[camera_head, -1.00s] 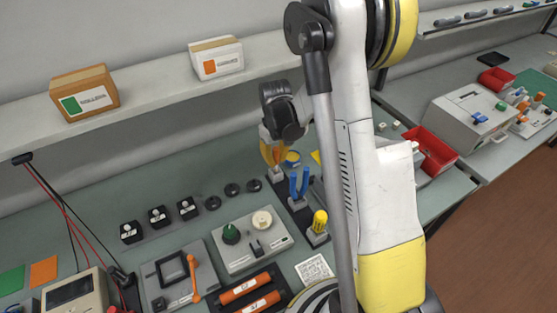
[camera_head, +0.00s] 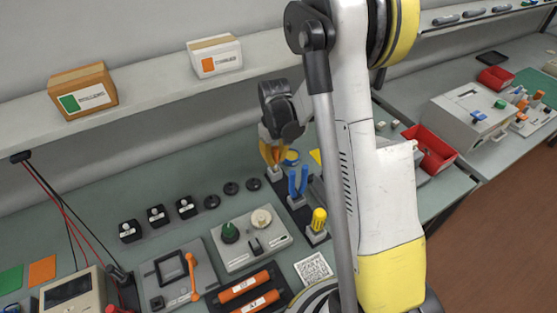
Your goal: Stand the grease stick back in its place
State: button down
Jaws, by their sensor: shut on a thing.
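My gripper (camera_head: 274,155) reaches down at the back of the bench, its yellow-orange fingers shut just above the rear grey holder (camera_head: 274,173). The thing between the fingers, taken to be the grease stick, is mostly hidden; its outline and how deep it sits in the holder cannot be told. The holder stands at the far end of a dark rack strip (camera_head: 285,187). On the same strip, a blue two-pronged tool (camera_head: 298,184) stands in the middle holder and a yellow-capped tool (camera_head: 319,219) in the front one.
Several dark round parts (camera_head: 231,188) lie to the left. A grey device with knobs (camera_head: 250,240) stands in front. A shelf (camera_head: 150,105) runs behind. My arm hides the bench to the right.

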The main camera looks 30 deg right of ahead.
aim_at(273, 148)
jog(key=shift+w+f, duration=0.25)
jog(key=shift+f, duration=0.15)
jog(key=shift+s+f+b, duration=0.15)
jog(key=shift+f+b, duration=0.25)
jog(key=shift+b, duration=0.1)
dwell(0.5)
jog(key=shift+r, duration=0.3)
dwell(0.3)
jog(key=shift+r+p, duration=0.6)
jog(key=shift+r, duration=0.05)
jog(key=shift+w+r+p, duration=0.25)
jog(key=shift+r+p, duration=0.4)
jog(key=shift+r, duration=0.35)
jog(key=shift+w+r+p, duration=0.45)
jog(key=shift+r+p, duration=0.05)
jog(key=shift+r, duration=0.2)
jog(key=shift+r, duration=0.1)
